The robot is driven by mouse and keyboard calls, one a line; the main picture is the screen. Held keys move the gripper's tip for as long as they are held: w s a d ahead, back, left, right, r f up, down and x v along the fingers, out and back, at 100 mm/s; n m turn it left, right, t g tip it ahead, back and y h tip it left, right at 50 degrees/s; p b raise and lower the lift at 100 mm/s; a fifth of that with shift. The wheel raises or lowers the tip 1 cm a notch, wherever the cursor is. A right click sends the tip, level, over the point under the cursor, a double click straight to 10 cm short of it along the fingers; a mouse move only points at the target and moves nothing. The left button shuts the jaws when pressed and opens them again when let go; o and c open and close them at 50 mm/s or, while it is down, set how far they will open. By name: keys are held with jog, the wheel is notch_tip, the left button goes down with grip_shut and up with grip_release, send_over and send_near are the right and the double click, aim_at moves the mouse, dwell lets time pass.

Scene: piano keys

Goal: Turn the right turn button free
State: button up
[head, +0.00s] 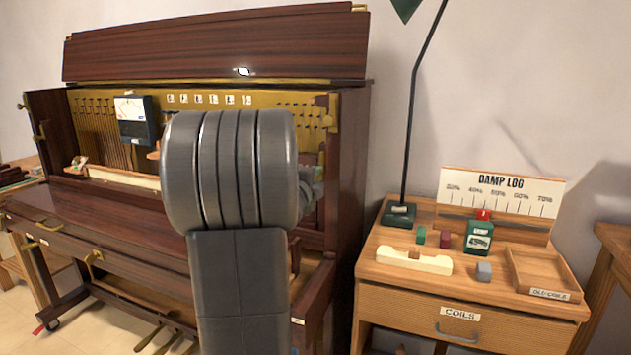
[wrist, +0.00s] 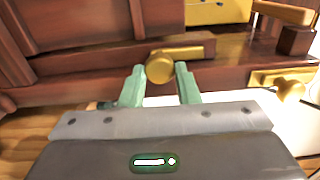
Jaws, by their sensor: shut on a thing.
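A brass turn button (wrist: 174,66) with a rounded end shows in the wrist view, in front of a dark wooden rail. My gripper (wrist: 160,69) has its two green fingers on either side of this brass end and is shut on it. In the head view my arm covers the gripper and the turn button, so I cannot see them there.
The open upright piano (head: 215,50) stands at left, with a dark meter (head: 135,120) inside. A wooden cabinet (head: 465,300) at right bears a lamp base (head: 398,215), small blocks and a tray (head: 540,272). Another brass fitting (wrist: 290,90) sits right of my fingers.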

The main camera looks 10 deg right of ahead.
jog(key=o, duration=1)
jog(key=shift+c, duration=0.2)
jog(key=p+v, duration=0.1)
jog(key=v, duration=1.2)
jog(key=shift+s+a, duration=0.2)
jog(key=shift+s, duration=0.15)
jog(key=shift+w, duration=0.15)
jog(key=b+x, duration=0.1)
jog(key=x, duration=1.2)
jog(key=shift+w+d, duration=0.25)
